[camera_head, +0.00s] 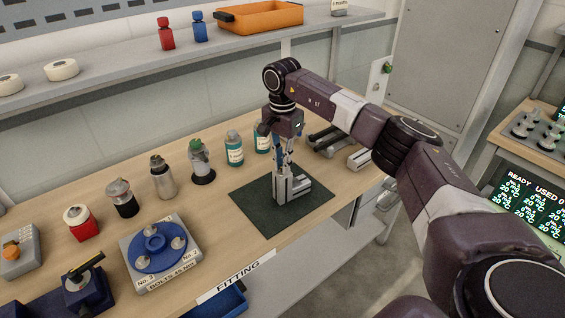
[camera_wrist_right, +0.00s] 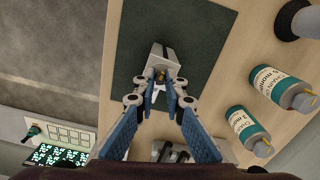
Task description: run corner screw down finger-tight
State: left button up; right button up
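A grey stepped metal fixture (camera_head: 291,187) stands on a dark green mat (camera_head: 253,203) on the bench. In the right wrist view the fixture (camera_wrist_right: 152,57) lies just beyond the fingers. A small brass-coloured screw (camera_wrist_right: 161,76) shows at its near end, between the fingertips. My right gripper (camera_head: 281,168) points down onto the fixture. In the wrist view its blue-padded fingers (camera_wrist_right: 161,84) converge closely around the screw head and look shut on it. The screw's shank and its depth are hidden. My left gripper is not in view.
Teal bottles (camera_head: 234,148) stand behind the mat. A blue round bolt tray (camera_head: 153,247) sits on a grey block at the left. Grey bar-shaped parts (camera_head: 326,139) lie behind the mat to the right. The mat's front area is clear.

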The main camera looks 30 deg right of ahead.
grip_shut()
jog(key=m, duration=0.4)
jog(key=shift+m, duration=0.4)
jog(key=m, duration=1)
jog(key=shift+p, duration=0.35)
jog(key=m, duration=0.4)
jog(key=shift+m, duration=0.3)
